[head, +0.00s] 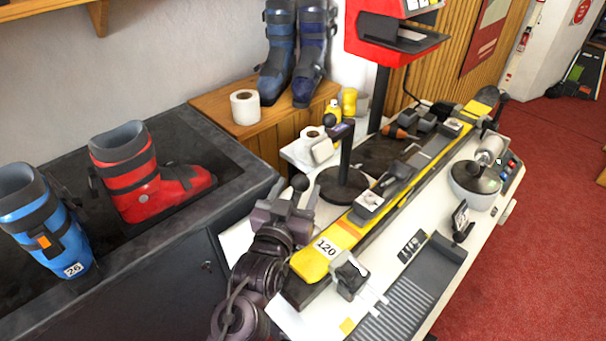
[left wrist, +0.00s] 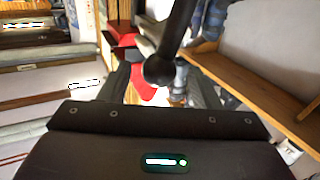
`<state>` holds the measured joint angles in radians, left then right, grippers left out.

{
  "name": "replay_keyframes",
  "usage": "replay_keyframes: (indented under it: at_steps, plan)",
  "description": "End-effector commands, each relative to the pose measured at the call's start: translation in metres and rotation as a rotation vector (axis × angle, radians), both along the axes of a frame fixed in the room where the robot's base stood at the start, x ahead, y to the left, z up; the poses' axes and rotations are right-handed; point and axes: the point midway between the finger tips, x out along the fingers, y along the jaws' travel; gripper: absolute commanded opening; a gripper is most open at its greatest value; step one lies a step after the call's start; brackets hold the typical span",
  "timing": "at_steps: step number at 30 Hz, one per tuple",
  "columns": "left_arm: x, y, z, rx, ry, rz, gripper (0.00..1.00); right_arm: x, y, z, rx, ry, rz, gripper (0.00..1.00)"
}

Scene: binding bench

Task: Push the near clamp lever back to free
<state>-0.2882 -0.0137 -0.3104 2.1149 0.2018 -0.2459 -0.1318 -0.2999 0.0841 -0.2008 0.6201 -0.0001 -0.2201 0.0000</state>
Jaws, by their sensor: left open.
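The near clamp lever's black ball knob (head: 300,183) shows at the tip of my left gripper (head: 287,207), at the near end of the bench beside the yellow ski (head: 312,262). The lever's lower part is hidden by the gripper in the head view. In the left wrist view the dark lever and its round knob (left wrist: 160,71) sit in the gap between the two fingers of my left gripper (left wrist: 163,82). The fingers are open; I cannot tell whether either touches the lever. My right gripper is not in view.
A dark post (head: 345,158) on a round base stands close beyond my left gripper. Another black-knobbed lever (head: 501,103) shows at the ski's far end. A ribbed grey tray (head: 405,305) lies right of the ski. Red (head: 137,172) and blue (head: 40,222) boots stand at left.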

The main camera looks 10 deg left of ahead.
Motion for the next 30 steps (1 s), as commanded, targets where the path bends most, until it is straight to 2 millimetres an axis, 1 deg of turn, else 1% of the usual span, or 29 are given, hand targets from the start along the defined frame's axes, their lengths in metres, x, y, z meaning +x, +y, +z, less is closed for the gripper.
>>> replay_keyframes:
  at_steps: [1,3,6,9,12,19,20,30]
  plan:
    - [0.01,-0.001,0.004,0.0,-0.002,-0.001,0.57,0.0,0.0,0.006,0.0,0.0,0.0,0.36]
    - [0.021,-0.003,0.003,-0.001,-0.001,-0.001,0.57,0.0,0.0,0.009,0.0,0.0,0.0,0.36]
    - [0.033,-0.003,0.002,-0.001,0.0,0.0,0.57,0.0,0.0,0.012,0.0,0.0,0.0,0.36]
    - [0.041,-0.004,0.001,-0.001,0.001,0.0,0.57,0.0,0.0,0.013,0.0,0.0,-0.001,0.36]
    - [0.045,-0.005,0.0,-0.001,0.001,-0.001,0.57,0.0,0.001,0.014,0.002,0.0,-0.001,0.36]
    - [0.045,-0.005,0.0,-0.001,0.002,-0.001,0.57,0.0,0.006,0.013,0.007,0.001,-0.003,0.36]
    - [0.045,-0.005,0.0,-0.001,0.002,-0.001,0.55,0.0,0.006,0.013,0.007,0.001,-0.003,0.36]
    - [0.045,-0.005,0.0,-0.001,0.002,-0.001,0.1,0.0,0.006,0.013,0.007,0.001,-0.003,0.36]
